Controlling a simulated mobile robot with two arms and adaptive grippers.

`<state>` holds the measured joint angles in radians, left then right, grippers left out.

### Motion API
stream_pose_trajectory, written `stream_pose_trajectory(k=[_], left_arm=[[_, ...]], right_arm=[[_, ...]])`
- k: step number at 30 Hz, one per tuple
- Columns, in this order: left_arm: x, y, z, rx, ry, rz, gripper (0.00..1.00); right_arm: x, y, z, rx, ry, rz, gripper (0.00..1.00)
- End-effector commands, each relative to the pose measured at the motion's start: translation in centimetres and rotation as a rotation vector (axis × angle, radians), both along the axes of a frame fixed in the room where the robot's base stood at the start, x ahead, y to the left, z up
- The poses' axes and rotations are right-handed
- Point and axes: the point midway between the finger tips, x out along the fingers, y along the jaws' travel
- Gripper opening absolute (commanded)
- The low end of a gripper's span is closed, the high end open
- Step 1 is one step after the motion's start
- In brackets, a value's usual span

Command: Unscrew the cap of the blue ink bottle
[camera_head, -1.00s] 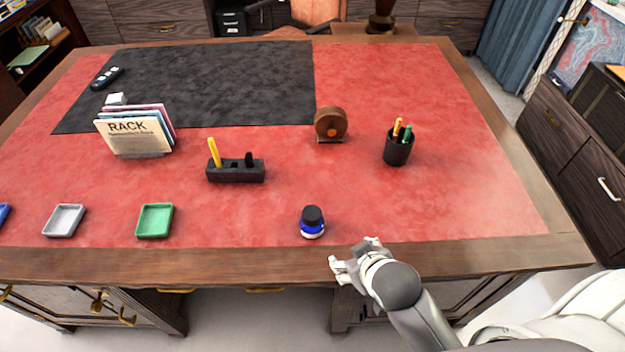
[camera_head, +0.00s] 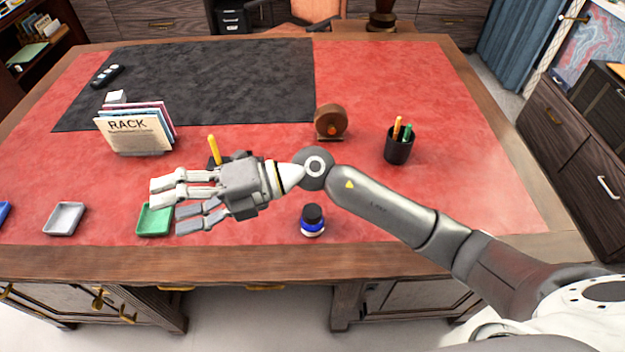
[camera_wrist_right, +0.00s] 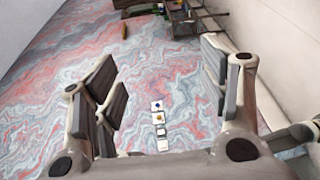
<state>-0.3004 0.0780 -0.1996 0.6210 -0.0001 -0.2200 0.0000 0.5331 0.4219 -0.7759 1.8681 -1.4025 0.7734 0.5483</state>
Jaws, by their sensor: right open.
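The blue ink bottle (camera_head: 312,226) stands upright near the front edge of the red desk top, with its black cap (camera_head: 312,212) on. My right gripper (camera_head: 173,205) is open and empty. It is above the desk to the left of the bottle, with its fingers pointing left over the green tray. The right forearm passes behind the bottle in the picture. The right wrist view shows the gripper's spread fingers (camera_wrist_right: 160,85) with nothing between them; the bottle is not in that view. My left gripper is not in view.
A green tray (camera_head: 146,222) and a grey tray (camera_head: 64,219) lie at the front left. A dark pen block (camera_head: 213,162) is partly hidden behind my gripper. A rack of cards (camera_head: 133,135), a round wooden object (camera_head: 331,122) and a pen cup (camera_head: 399,150) stand farther back. The right front is clear.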

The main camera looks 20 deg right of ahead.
Motion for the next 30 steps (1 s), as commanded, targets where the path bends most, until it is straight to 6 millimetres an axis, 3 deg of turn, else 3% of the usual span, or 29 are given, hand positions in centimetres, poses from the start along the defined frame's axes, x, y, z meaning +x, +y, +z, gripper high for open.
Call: stream_pose_trajectory(k=[4, 8, 12, 16, 19, 23, 30], left_arm=[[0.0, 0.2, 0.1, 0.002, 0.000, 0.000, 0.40], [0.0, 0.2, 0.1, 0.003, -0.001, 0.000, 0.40], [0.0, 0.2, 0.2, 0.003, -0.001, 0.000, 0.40], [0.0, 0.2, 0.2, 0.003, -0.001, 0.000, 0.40], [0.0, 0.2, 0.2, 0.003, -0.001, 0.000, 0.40], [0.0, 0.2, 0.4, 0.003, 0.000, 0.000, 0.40], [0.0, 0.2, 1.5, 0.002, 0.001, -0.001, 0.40]], right_arm=[[0.6, -3.3, -6.7, -0.429, -0.088, 0.135, 0.68], [2.8, -9.5, -11.2, -0.817, -0.107, 0.177, 0.68], [5.4, -17.0, -12.9, -1.166, -0.083, 0.150, 0.68], [7.0, -22.0, -12.6, -1.372, -0.051, 0.107, 0.68], [7.5, -24.0, -12.3, -1.455, -0.033, 0.086, 0.68], [7.6, -24.8, -12.8, -1.487, -0.021, 0.078, 0.68], [7.5, -24.7, -16.5, -1.483, -0.019, 0.081, 0.68]])
